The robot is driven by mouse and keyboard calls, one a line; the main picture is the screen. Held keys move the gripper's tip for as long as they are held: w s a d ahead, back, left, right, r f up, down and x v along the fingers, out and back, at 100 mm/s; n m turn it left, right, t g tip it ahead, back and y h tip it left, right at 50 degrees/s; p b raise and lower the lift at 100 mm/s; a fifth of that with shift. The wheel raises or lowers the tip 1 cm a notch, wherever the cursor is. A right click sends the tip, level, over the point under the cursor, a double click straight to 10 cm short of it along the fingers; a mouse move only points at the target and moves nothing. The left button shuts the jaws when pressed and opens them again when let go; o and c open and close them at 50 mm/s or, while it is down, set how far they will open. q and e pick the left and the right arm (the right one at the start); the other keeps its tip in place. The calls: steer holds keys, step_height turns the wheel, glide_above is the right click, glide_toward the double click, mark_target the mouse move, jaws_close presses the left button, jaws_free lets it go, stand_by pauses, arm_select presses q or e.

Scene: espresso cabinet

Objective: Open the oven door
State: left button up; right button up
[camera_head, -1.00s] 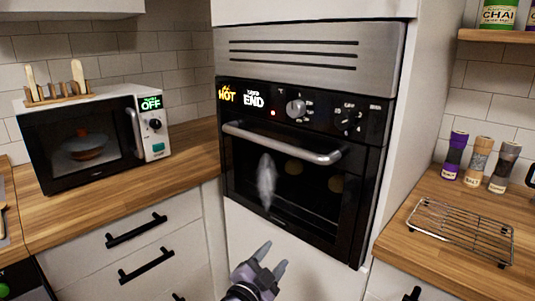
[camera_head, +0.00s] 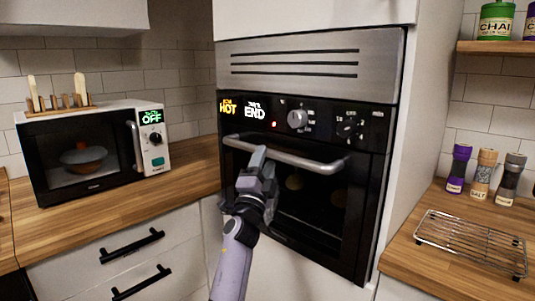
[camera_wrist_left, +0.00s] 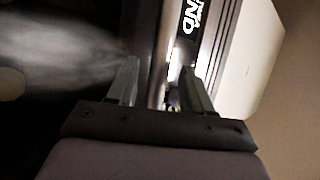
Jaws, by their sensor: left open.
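The oven (camera_head: 315,70) is built into the tall white cabinet, and its black glass door (camera_head: 330,225) is shut. The silver bar handle (camera_head: 318,164) runs across the top of the door. My left gripper (camera_head: 263,162) is open at the left half of the handle. In the left wrist view its two fingers (camera_wrist_left: 160,85) stand apart, with the bright handle bar (camera_wrist_left: 173,65) showing between them. I cannot tell whether the fingers touch the bar. Pale round shapes show dimly behind the glass. My right gripper is out of view.
A microwave (camera_head: 85,150) stands on the wooden counter at left. Drawers with black handles (camera_head: 133,246) are below it. A wire rack (camera_head: 470,243) and several spice shakers (camera_head: 481,176) are on the right counter. The oven panel shows lit words, one reading HOT.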

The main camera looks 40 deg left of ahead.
mark_target(268, 153)
arm_select(q)
steer(key=shift+x, duration=1.7)
jaws_close()
